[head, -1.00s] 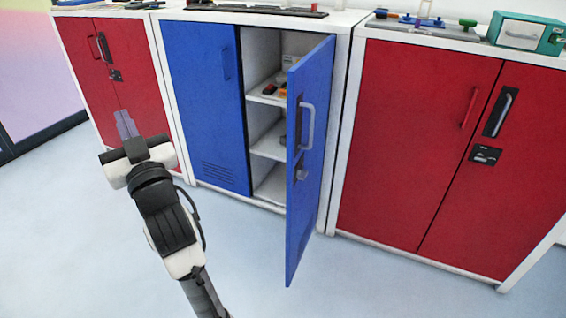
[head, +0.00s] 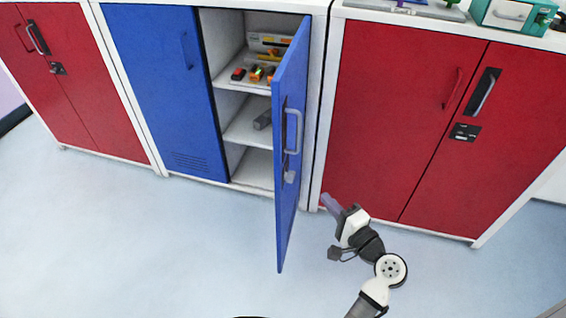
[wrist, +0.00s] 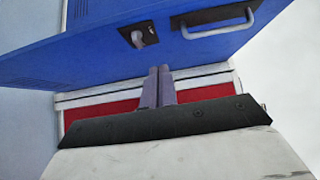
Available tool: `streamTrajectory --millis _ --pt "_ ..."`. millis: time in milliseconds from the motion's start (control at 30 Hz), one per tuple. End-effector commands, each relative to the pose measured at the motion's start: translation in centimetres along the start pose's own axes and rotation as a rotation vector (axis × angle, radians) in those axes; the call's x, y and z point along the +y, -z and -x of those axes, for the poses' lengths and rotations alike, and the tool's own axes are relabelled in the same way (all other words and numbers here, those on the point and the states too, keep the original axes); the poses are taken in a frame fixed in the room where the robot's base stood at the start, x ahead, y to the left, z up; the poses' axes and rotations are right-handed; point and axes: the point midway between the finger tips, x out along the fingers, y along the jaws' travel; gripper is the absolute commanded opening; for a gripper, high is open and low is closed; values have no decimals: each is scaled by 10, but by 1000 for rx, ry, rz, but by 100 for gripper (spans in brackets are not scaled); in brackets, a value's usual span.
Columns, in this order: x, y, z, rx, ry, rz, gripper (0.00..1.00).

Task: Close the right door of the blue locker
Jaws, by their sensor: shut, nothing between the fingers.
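The blue locker (head: 165,95) stands against the wall. Its left door is shut. Its right door (head: 290,145) stands wide open, swung out towards me, with a grey handle (head: 294,130) and a latch (head: 290,177) on the face turned right. My gripper (head: 328,202) is shut and empty, to the right of the open door and low, in front of the red locker. In the wrist view the shut fingers (wrist: 158,86) point towards the blue door (wrist: 90,45), whose handle (wrist: 222,22) shows at the top. I cannot tell whether the fingertips touch the door.
Shelves inside the blue locker hold small orange and dark items (head: 255,73) and a grey item (head: 262,119). Red lockers stand on the left (head: 75,90) and right (head: 400,110), both shut. The pale floor (head: 150,240) in front is clear.

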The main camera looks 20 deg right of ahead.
Motion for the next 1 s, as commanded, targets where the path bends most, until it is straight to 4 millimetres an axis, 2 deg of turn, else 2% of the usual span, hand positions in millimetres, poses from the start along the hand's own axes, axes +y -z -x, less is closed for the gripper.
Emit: streamTrajectory --millis 100,233,633,800,1000 --pt "-1 1 -2 1 7 -10 0" --pt "-2 0 -18 -2 8 -10 0" --pt "-4 0 -102 -1 7 -7 0" --pt "-3 -19 -118 0 5 -8 0" --pt "-2 -27 -126 1 5 -7 0"
